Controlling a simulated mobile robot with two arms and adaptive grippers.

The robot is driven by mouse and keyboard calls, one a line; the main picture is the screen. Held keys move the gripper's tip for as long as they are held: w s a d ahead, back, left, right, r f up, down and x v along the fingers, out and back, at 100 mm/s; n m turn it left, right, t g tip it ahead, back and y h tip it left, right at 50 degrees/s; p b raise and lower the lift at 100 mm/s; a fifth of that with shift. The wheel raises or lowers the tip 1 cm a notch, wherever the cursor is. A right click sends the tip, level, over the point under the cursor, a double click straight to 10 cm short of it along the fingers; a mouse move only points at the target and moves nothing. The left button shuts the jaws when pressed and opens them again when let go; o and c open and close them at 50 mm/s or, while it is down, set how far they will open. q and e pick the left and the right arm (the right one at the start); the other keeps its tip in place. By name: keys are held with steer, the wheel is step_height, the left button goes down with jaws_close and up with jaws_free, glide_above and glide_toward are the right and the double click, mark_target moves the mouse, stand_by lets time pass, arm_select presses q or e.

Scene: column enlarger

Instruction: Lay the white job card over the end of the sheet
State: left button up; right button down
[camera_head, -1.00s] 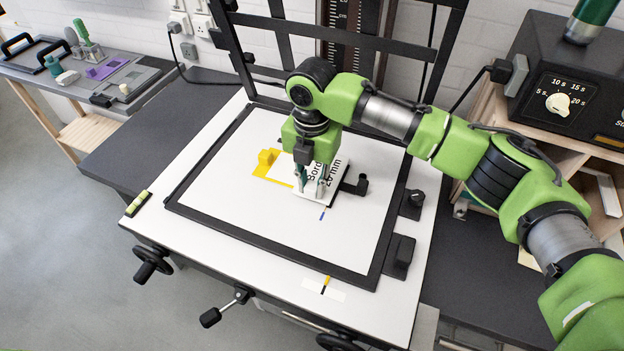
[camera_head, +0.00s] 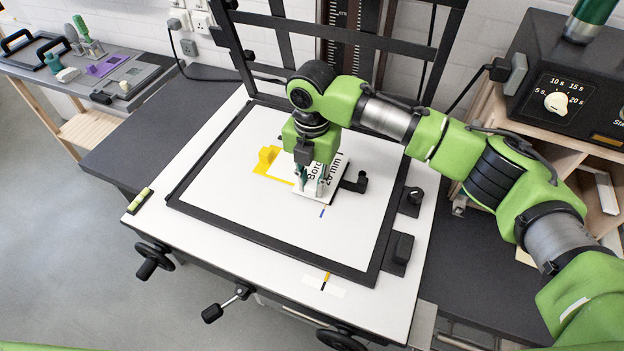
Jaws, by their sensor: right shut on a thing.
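The white job card (camera_head: 337,181), printed with black text that reads "20 mm", is at my right gripper (camera_head: 310,184), low over the white surface. The right gripper points down and is shut on the card. The gripper and wrist hide part of the card and its text. I cannot tell whether the card touches the surface below. The large white area (camera_head: 250,212) inside the black frame (camera_head: 270,247) lies flat; I cannot make out a separate sheet edge on it. My left gripper is not in view.
Small blue (camera_head: 322,212) and yellow-black (camera_head: 325,281) marks lie nearer the front. A timer box (camera_head: 565,85) stands at right.

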steer(key=shift+f, duration=0.35)
stand_by(0.7)
steer(key=c, duration=1.8)
jaws_free()
steer(key=shift+o, duration=0.2)
steer(key=shift+r, duration=0.15)
steer(key=shift+r+p, duration=2.6)
steer(key=shift+r, duration=1.3)
